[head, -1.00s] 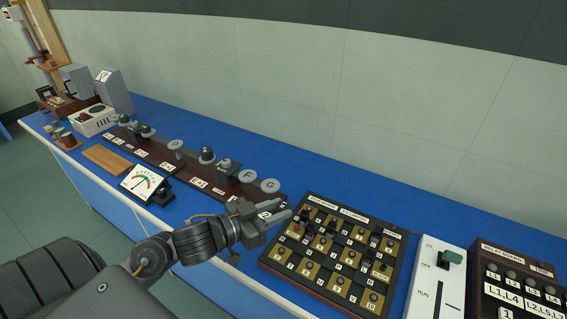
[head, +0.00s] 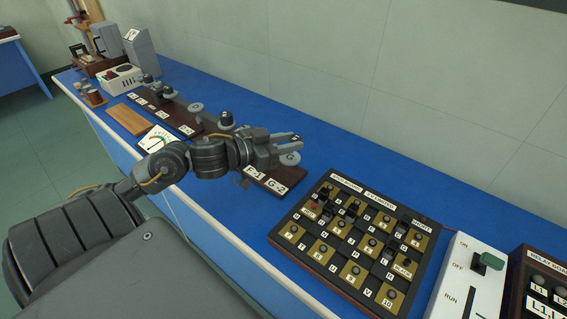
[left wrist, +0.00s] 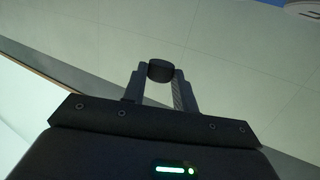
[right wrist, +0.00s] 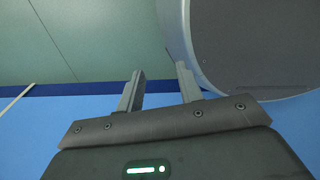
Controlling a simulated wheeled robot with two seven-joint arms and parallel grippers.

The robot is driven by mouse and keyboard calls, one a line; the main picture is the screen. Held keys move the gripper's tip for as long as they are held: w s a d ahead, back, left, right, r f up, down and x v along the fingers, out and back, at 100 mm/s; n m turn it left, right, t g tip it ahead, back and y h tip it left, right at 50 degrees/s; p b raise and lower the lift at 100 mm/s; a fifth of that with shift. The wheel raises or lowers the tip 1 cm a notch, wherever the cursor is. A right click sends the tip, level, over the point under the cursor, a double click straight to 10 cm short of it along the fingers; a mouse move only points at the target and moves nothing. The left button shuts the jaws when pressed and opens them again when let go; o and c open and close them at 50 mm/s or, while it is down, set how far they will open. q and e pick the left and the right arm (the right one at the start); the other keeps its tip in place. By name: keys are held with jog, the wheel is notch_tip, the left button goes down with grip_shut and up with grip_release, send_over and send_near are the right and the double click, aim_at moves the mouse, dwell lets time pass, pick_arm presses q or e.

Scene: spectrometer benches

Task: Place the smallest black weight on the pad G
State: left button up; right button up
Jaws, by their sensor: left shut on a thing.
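My left gripper (head: 294,141) is shut on a small black round weight, seen clearly between its fingertips in the left wrist view (left wrist: 160,70). In the head view the weight is mostly hidden by the fingers. The gripper is over the right end of the dark label strip (head: 235,154).
A dark board of brass squares with black knobs (head: 352,240) lies to the right of the strip. A white ON/OFF switch box (head: 470,275) stands farther right. Blue bench behind the strip is clear.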

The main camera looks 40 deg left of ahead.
pick_arm(q)
send_over(283, 160)
jog(key=f, duration=0.4)
jog(key=shift+s+d, duration=0.3)
jog(key=shift+d, duration=0.1)
jog(key=shift+w+a+f, duration=0.25)
jog(key=shift+f, duration=0.25)
jog(key=shift+a+f, duration=0.1)
jog(key=shift+f, duration=0.05)
notch_tip(283, 160, down, 2)
jog(key=shift+w+a+f, duration=0.1)
jog(key=shift+w+f, duration=0.05)
jog(key=shift+f, duration=0.55)
pick_arm(e)
jog(key=shift+s+d+r, duration=0.1)
jog(key=shift+s+d, duration=0.25)
jog(key=shift+s, duration=0.15)
pick_arm(q)
jog(key=o, duration=1)
jog(key=shift+f, duration=0.1)
pick_arm(e)
jog(key=shift+a, duration=0.25)
